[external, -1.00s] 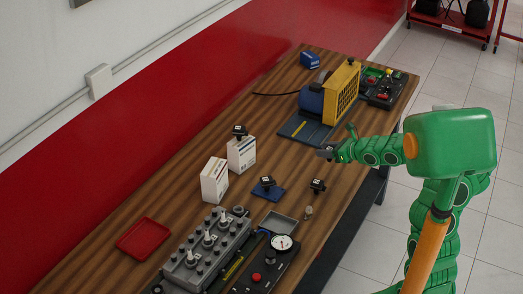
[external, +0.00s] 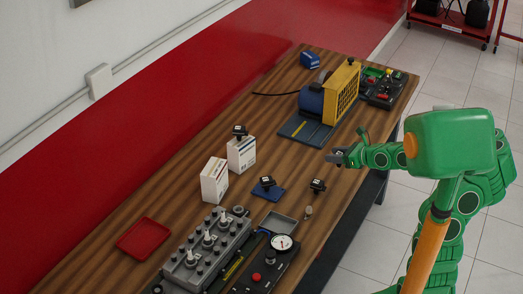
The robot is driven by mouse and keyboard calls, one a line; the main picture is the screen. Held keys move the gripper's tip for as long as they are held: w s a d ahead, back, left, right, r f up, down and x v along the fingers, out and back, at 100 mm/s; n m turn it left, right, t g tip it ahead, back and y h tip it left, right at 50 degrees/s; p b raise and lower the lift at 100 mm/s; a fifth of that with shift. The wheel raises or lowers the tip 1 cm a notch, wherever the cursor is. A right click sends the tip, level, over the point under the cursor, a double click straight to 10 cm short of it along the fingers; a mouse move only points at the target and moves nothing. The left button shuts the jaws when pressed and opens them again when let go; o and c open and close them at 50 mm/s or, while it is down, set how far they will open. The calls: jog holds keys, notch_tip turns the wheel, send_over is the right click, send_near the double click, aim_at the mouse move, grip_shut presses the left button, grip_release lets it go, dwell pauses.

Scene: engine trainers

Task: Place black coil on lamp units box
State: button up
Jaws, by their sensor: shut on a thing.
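My gripper (external: 337,156) is above the right edge of the wooden table, below the blue and yellow machine in the picture. It is shut on a small dark thing, too small to identify for certain as a black coil. One black coil (external: 239,130) sits on top of the rear white box (external: 241,155). Another black coil (external: 267,182) is on a small blue mat (external: 268,192), and a third (external: 318,184) stands on bare wood. A second white box (external: 214,182) stands in front, its top bare. The box labels are too small to read.
The wooden table (external: 215,120) runs along a red and white wall. The blue and yellow machine (external: 330,95) stands at the far end. A red tray (external: 144,237), a grey engine block (external: 207,252) and a gauge panel (external: 272,265) fill the near end. Bare wood lies between boxes and machine.

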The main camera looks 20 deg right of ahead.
jog(key=shift+s+d+r, duration=0.1)
jog(key=shift+s+r, duration=0.1)
jog(key=shift+s, duration=0.2)
